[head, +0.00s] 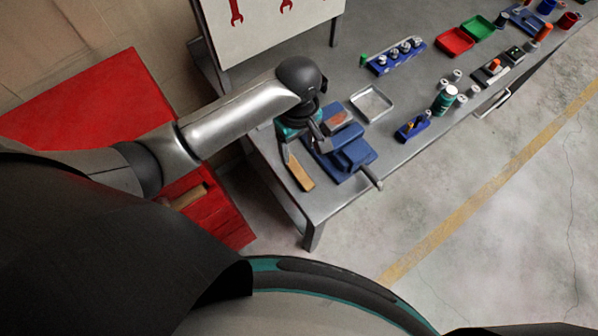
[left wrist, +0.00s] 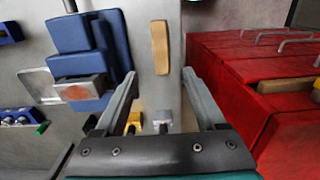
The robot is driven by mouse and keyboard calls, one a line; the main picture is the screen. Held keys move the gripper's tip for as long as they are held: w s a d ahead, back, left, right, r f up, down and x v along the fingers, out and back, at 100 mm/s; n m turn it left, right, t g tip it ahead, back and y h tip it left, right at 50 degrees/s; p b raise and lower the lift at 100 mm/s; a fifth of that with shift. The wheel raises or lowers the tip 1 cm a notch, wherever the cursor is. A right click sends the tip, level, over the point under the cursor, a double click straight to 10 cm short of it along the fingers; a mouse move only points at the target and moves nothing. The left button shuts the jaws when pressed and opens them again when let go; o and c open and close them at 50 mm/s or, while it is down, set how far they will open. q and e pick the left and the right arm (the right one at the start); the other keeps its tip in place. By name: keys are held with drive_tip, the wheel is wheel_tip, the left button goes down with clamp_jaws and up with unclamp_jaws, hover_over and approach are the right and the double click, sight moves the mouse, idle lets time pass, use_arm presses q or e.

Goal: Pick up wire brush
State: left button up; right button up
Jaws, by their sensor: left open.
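A narrow tan wooden bar (head: 299,172), which looks like the wire brush, lies on the grey bench near its left end. It also shows in the left wrist view (left wrist: 160,47), just beyond my fingertips and lined up between them. No bristles can be made out. My left gripper (head: 302,143) is open and empty above the bench, with its fingers spread and apart from the bar. It shows in the left wrist view too (left wrist: 160,76). My right gripper is not in view.
A blue vise (head: 352,156) stands right beside the bar. A metal tray (head: 372,103) lies behind it. A red cabinet (head: 90,105) stands left of the bench, with a wooden piece (head: 188,197) at it. Blue racks and bins fill the bench farther right.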

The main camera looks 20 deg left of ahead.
sight(298, 171)
use_arm(q)
wheel_tip(298, 171, down, 11)
drive_tip(key=shift+s+b, duration=0.15)
drive_tip(key=shift+b, duration=0.55)
clamp_jaws()
idle(0.4)
